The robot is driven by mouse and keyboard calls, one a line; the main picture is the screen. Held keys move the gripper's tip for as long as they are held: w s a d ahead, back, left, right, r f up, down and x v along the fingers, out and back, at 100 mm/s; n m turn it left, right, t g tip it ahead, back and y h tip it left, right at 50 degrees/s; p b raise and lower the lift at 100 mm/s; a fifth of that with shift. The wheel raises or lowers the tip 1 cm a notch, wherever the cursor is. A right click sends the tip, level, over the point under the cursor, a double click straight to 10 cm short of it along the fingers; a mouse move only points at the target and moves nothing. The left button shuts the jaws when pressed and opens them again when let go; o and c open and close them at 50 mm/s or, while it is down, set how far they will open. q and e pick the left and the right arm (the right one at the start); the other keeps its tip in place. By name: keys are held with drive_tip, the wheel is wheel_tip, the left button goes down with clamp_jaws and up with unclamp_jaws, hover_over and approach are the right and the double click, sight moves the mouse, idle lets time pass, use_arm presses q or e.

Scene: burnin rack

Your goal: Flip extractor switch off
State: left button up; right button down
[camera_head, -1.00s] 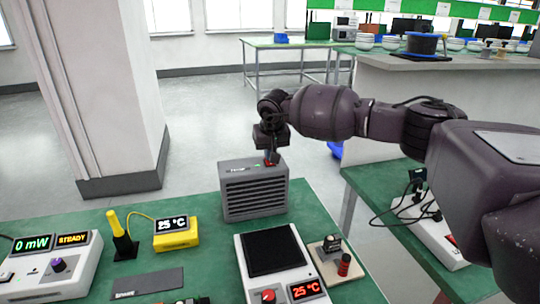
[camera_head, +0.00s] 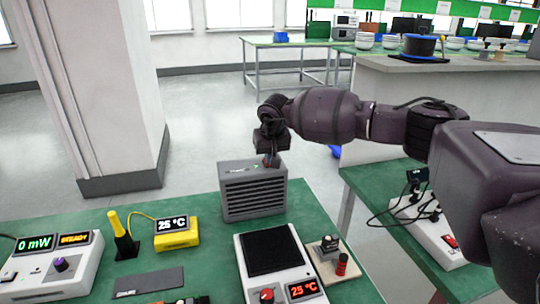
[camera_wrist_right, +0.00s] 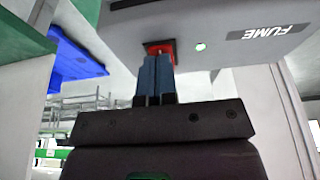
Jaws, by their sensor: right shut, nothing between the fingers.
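The fume extractor (camera_head: 253,194) is a grey box with a slatted front, standing at the back edge of the green bench. Its top, marked FUME, shows in the right wrist view (camera_wrist_right: 225,30). The red switch (camera_wrist_right: 160,47) sits on that top beside a small pale green lamp (camera_wrist_right: 200,46). My right gripper (camera_head: 271,162) is shut and empty, pointing down at the extractor's top. In the wrist view its blue fingertips (camera_wrist_right: 157,60) are at the switch and hide part of it; I cannot tell its tilt or whether they touch. My left gripper is not in view.
A hot plate (camera_head: 272,250), a yellow temperature meter (camera_head: 177,233), a yellow pen in a stand (camera_head: 122,238) and a power meter (camera_head: 55,268) stand on the bench. A power strip (camera_head: 425,228) with cables lies on the right bench. A white pillar (camera_head: 110,100) rises behind.

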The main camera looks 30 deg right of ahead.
drive_tip(key=shift+f, duration=0.1)
use_arm(q)
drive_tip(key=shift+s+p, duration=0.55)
drive_tip(key=shift+p, duration=0.2)
use_arm(e)
drive_tip(key=d+v, duration=0.1)
drive_tip(key=v, duration=0.9)
drive_tip(key=shift+a+r, duration=0.45)
drive_tip(key=shift+a, duration=0.05)
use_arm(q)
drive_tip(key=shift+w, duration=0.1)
use_arm(e)
drive_tip(key=shift+s, duration=0.1)
